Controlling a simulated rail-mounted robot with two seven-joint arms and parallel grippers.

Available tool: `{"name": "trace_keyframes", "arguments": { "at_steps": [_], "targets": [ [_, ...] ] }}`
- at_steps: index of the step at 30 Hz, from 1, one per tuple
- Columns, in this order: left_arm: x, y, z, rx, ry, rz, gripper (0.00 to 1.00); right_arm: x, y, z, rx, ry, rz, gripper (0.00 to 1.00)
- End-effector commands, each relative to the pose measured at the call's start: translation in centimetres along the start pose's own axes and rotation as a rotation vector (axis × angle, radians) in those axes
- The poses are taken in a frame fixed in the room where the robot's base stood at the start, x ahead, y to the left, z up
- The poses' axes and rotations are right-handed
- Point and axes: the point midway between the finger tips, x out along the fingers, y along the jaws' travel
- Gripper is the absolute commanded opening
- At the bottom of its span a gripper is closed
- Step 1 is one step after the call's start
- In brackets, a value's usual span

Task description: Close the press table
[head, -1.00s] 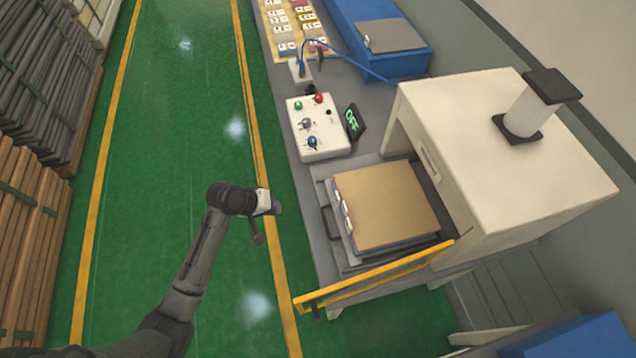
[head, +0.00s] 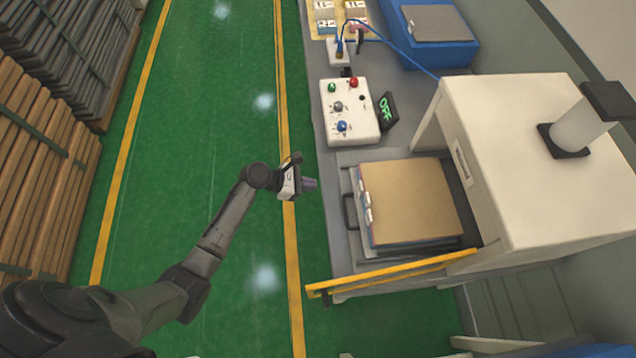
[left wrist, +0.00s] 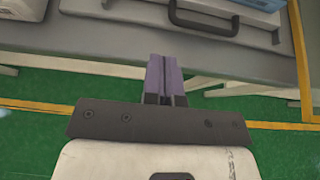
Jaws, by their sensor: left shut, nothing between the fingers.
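The press table (head: 352,262) is a grey sliding plate pulled out in front of the white press housing (head: 520,140). It carries a stack topped by a tan board (head: 410,199). A dark handle (head: 349,213) is on its near left edge; it also shows at the top of the left wrist view (left wrist: 204,25). My left gripper (head: 309,184) is left of the handle, over the edge of the green floor, apart from the table. In the left wrist view its purple fingers (left wrist: 164,75) are together and empty, pointing toward the bench edge. My right gripper is not in view.
A yellow bar (head: 390,272) runs along the front side of the table. A control box (head: 350,112) with coloured buttons and an "OFF" display (head: 388,108) sits beyond it. The green floor (head: 190,170) left of the bench is clear. Stacked wood (head: 35,170) stands far left.

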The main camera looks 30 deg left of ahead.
Motion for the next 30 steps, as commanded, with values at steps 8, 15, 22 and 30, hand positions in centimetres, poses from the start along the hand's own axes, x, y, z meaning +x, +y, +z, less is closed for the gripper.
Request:
{"name": "trace_keyframes", "arguments": {
  "at_steps": [8,15,22,30],
  "targets": [
    [5.4,0.0,0.0,0.002,-0.001,-0.001,0.00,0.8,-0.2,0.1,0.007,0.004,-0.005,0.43],
    [9.1,0.1,0.6,0.004,-0.001,0.001,0.00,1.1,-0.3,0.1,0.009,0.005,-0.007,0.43],
    [11.0,0.0,1.7,0.004,0.000,0.001,0.00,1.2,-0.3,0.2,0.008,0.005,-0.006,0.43],
    [11.6,0.0,1.9,0.004,0.002,0.001,0.00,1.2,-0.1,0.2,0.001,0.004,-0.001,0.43]
  ]
}}
